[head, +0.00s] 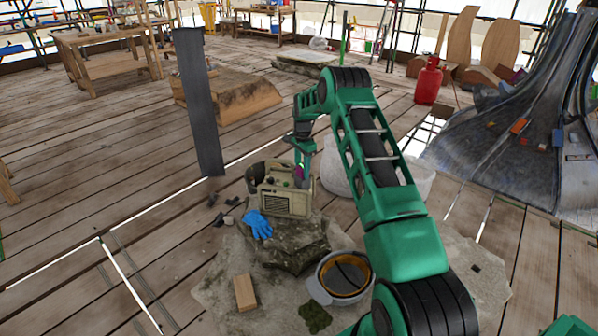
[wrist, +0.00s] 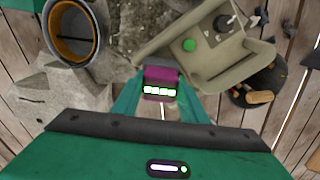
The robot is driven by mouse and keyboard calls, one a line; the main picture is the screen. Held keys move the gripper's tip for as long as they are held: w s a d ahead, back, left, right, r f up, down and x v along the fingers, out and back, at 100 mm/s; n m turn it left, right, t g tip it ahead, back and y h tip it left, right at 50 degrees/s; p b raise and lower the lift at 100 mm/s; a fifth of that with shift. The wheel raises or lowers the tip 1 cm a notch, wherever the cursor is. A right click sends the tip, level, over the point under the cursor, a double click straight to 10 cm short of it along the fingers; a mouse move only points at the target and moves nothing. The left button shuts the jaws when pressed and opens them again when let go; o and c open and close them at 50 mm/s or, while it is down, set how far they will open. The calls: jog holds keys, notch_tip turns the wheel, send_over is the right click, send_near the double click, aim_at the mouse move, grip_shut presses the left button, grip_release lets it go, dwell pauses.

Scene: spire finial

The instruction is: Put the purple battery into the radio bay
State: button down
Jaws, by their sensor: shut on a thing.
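The purple battery (wrist: 160,76) is held between the two fingers of my gripper (wrist: 160,98) in the wrist view. Its near end carries pale, green-edged marks. In the head view my gripper (head: 302,172) is above the right end of the beige radio (head: 283,202), with a bit of purple at its tip. The radio stands upright on a stone-like mound. In the wrist view the radio (wrist: 205,62) lies just beyond the battery, with a green button and a dark knob. I cannot make out the bay's opening or whether the battery touches the radio.
A dark bucket (head: 254,178) stands close behind the radio. A blue glove (head: 258,225) lies in front of it. A dark post (head: 200,105) stands at the left.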

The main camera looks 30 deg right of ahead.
jog(key=c, duration=1.1)
grip_release()
jog(key=shift+f, duration=0.1)
